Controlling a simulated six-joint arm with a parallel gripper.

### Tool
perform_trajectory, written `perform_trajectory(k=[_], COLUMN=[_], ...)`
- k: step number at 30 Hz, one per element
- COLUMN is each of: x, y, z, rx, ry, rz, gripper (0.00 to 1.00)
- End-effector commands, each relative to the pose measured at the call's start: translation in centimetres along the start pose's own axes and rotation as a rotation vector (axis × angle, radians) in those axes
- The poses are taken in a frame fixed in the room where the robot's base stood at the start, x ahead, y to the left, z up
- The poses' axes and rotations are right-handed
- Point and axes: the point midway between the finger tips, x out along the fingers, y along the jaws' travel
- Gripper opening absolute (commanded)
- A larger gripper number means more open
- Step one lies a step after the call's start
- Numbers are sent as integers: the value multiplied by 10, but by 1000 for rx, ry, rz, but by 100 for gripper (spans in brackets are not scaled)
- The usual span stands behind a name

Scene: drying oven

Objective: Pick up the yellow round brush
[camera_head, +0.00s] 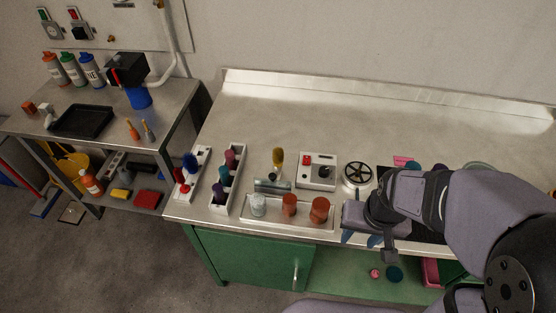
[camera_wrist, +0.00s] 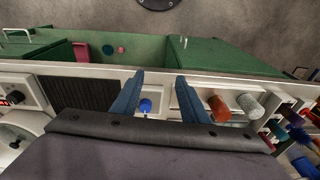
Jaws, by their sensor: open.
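The yellow round brush (camera_head: 278,157) is in the head view near the middle of the steel bench. Its yellow head points up, and its darker lower part is at a grey holder (camera_head: 270,186). I cannot make out the brush in the wrist view. My gripper (camera_head: 361,239) is at the bench's front edge, to the right of and nearer than the brush, well apart from it. In the wrist view my gripper (camera_wrist: 159,75) shows two blue fingers spread apart with nothing held between them.
The bench behind is clear.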

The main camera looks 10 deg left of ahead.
Motion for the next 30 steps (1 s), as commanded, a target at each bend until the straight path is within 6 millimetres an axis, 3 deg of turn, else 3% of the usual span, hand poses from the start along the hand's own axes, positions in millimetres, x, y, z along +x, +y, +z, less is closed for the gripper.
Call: perform_trajectory(k=[3, 9, 19, 24, 30], x=[21, 41, 49, 38, 29], y=[-17, -40, -84, -144, -186], z=[-33, -92, -161, -158, -146], rx=[60, 196, 220, -51, -247], ry=[122, 353, 725, 879, 1001], rz=[-37, -102, -169, -181, -197], gripper=[40, 40, 40, 40, 40])
